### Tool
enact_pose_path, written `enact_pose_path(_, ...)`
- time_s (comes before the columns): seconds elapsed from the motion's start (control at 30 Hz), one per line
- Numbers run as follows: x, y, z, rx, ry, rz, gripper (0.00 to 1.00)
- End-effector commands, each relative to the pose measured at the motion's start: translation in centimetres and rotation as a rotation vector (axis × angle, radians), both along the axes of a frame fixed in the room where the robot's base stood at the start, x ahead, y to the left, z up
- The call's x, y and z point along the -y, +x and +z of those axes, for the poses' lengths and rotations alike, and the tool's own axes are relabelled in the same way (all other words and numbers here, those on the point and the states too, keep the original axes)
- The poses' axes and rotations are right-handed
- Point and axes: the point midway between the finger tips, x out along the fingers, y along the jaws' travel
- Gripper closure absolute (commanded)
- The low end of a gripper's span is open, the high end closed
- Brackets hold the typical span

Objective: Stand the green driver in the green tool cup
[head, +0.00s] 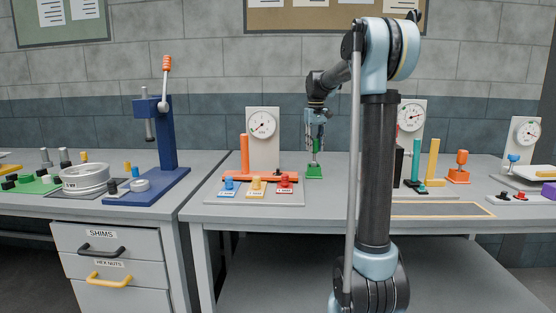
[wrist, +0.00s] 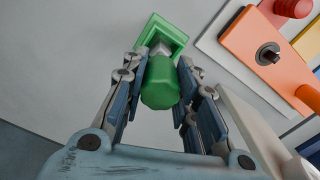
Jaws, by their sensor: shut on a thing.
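The green driver (head: 316,145) hangs upright below my gripper (head: 315,120), handle up and shaft down. In the wrist view its green handle (wrist: 160,84) sits between the two fingers of my gripper (wrist: 161,80), which is shut on it. The green tool cup (head: 314,172) stands on the bench directly beneath the driver. In the wrist view the square cup (wrist: 178,38) lies just beyond the handle, and the grey shaft meets its opening. The handle hides part of the cup's mouth; I cannot tell how deep the tip is.
A grey board (head: 262,197) with an orange bar and blue, yellow and red knobs lies left of the cup, close by. A dial gauge (head: 263,140) stands behind it. An orange tool stand (head: 459,173) is farther right. Bare bench lies in front of the cup.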

Motion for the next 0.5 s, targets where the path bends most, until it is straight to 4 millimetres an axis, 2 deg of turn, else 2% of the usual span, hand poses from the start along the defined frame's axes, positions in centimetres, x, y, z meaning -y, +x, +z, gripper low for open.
enact_pose_path(0.5, 0.00, 0.00, -0.71, 0.000, 0.000, 0.000, 1.00)
